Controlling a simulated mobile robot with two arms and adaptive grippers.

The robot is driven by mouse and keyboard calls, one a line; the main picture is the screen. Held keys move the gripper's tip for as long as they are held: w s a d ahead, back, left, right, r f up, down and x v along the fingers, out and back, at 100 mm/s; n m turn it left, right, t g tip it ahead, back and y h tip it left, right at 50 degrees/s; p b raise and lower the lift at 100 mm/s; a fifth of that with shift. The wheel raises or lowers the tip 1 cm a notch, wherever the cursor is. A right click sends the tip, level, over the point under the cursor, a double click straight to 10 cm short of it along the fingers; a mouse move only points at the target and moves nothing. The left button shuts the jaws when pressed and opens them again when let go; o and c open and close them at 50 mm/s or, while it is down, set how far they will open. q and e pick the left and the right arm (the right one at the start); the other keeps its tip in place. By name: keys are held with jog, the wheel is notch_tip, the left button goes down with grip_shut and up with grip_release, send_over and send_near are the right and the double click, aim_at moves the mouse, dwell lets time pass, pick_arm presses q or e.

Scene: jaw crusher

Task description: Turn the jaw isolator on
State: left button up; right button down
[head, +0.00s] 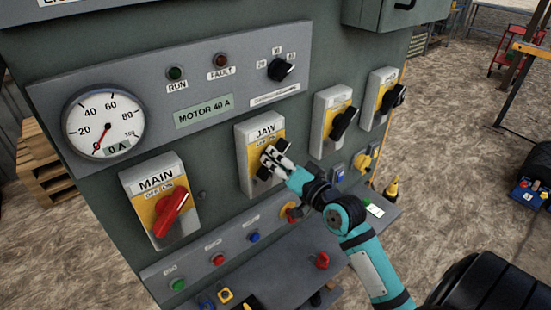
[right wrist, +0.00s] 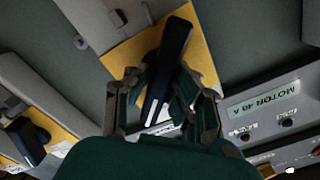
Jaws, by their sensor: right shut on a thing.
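The jaw isolator (head: 246,179) is a grey box with a yellow plate marked JAW, with OFF and ON lettering partly covered. It is on the green cabinet front. My right gripper (head: 274,160) is shut on its black handle (head: 263,173), with the fingers on both sides of it. The handle leans up to the right in the head view, and its middle is hidden by the fingers. The right wrist view shows the handle (right wrist: 168,70) between the two fingers over the yellow plate. My left gripper is not in view.
The MAIN isolator (head: 170,214), with a red handle, is to the left. Two more black-handled isolators are to the right, the nearer one (head: 334,122) close to my gripper. A dial (head: 103,123) reads about zero. A button panel (head: 220,246) juts out below.

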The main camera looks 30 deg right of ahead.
jog(key=c, duration=1.2)
grip_release()
jog(key=shift+s, duration=0.1)
jog(key=s+d, duration=0.1)
jog(key=s, duration=1)
jog(key=shift+s, duration=0.4)
